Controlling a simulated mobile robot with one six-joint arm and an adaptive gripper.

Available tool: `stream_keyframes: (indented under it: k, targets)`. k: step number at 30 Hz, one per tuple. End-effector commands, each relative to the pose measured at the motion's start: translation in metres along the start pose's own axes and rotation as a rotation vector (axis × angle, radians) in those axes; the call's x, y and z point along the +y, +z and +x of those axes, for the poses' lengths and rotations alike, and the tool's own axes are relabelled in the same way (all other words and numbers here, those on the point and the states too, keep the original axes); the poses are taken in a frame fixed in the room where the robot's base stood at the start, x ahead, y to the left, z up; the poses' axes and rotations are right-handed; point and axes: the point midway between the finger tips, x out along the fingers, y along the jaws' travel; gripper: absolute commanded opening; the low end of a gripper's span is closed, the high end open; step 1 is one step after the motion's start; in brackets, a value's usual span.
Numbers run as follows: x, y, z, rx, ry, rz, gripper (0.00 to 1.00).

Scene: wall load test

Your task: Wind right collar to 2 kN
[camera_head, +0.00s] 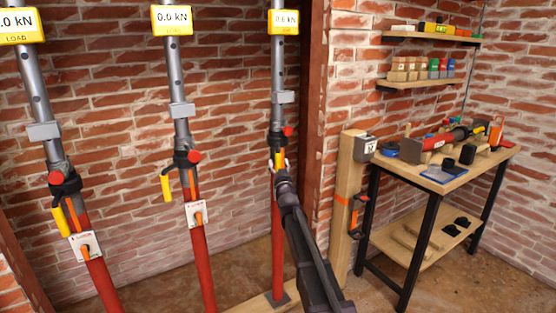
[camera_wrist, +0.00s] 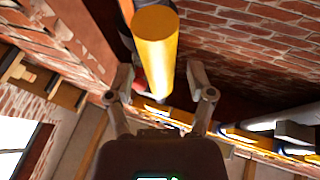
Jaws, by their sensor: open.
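Three red and grey props stand before the brick wall in the head view. The right prop (camera_head: 278,230) bears a yellow load display (camera_head: 284,21) that seems to read 0.6 kN. Its dark right collar (camera_head: 277,138) has a red knob and a yellow handle. My gripper (camera_head: 279,165) is at this collar, reaching up from below. In the wrist view my gripper (camera_wrist: 160,92) is open, with the yellow handle (camera_wrist: 155,45) between or just beyond its fingers. I cannot tell whether the fingers touch it. My arm hides part of the prop's right side.
The left display (camera_head: 20,25) and middle display (camera_head: 172,19) both read 0.0 kN. A wooden post (camera_head: 348,215) stands right of my arm. A workbench (camera_head: 458,178) with tools stands at the right, below wall shelves (camera_head: 425,84).

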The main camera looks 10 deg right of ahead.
Motion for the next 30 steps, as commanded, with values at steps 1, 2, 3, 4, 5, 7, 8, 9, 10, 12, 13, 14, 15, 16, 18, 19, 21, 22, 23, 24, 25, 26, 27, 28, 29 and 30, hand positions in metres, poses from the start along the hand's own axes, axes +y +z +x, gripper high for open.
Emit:
stream_keyframes:
  k: [1, 2, 3, 4, 5, 7, 8, 9, 10, 12, 13, 14, 15, 16, 18, 19, 21, 22, 23, 24, 25, 26, 27, 28, 29, 30]
  targets:
    - [0.0000, -0.0006, 0.0058, 0.000, 0.000, 0.000, 0.70]
    - [-0.0001, -0.0005, 0.0072, 0.000, 0.000, 0.000, 0.70]
    - [-0.0001, -0.0004, 0.0087, 0.000, 0.000, 0.000, 0.70]
    - [-0.0001, -0.0003, 0.0096, 0.000, 0.000, 0.000, 0.70]
    - [-0.0001, -0.0002, 0.0103, 0.000, 0.000, 0.000, 0.70]
    - [-0.0001, 0.0000, 0.0110, 0.000, 0.000, 0.000, 0.70]
    - [-0.0001, 0.0000, 0.0111, 0.000, 0.000, 0.000, 0.70]
    - [-0.0001, 0.0001, 0.0110, 0.000, 0.000, 0.000, 0.70]
    - [-0.0001, 0.0001, 0.0110, 0.000, 0.000, 0.000, 0.70]
    - [-0.0001, 0.0002, 0.0107, 0.000, 0.000, 0.000, 0.70]
    - [-0.0001, 0.0002, 0.0107, 0.000, 0.000, 0.000, 0.70]
    - [-0.0001, 0.0002, 0.0107, 0.000, 0.000, 0.000, 0.70]
    - [-0.0001, 0.0001, 0.0107, 0.000, 0.000, 0.000, 0.70]
    - [-0.0001, 0.0001, 0.0107, 0.000, 0.000, 0.000, 0.61]
    - [-0.0001, 0.0001, 0.0107, 0.000, 0.000, 0.000, 0.40]
    - [0.0000, 0.0001, 0.0107, 0.000, 0.000, 0.000, 0.31]
    - [0.0000, 0.0001, 0.0107, 0.000, 0.000, 0.000, 0.10]
    - [0.0000, 0.0001, 0.0107, 0.000, 0.000, 0.000, 0.01]
    - [0.0000, 0.0001, 0.0108, 0.000, 0.000, 0.000, 0.00]
    - [0.0000, 0.0001, 0.0109, 0.000, 0.000, 0.000, 0.00]
    - [0.0000, 0.0001, 0.0109, 0.000, 0.000, 0.000, 0.00]
    - [0.0000, 0.0001, 0.0110, 0.000, 0.000, 0.000, 0.00]
    - [0.0004, 0.0001, 0.0110, 0.000, 0.000, 0.000, 0.00]
    - [0.0012, 0.0000, 0.0109, 0.001, 0.000, 0.000, 0.00]
    - [0.0026, 0.0000, 0.0108, 0.001, 0.001, 0.000, 0.00]
    - [0.0054, -0.0002, 0.0106, 0.001, 0.001, 0.000, 0.00]
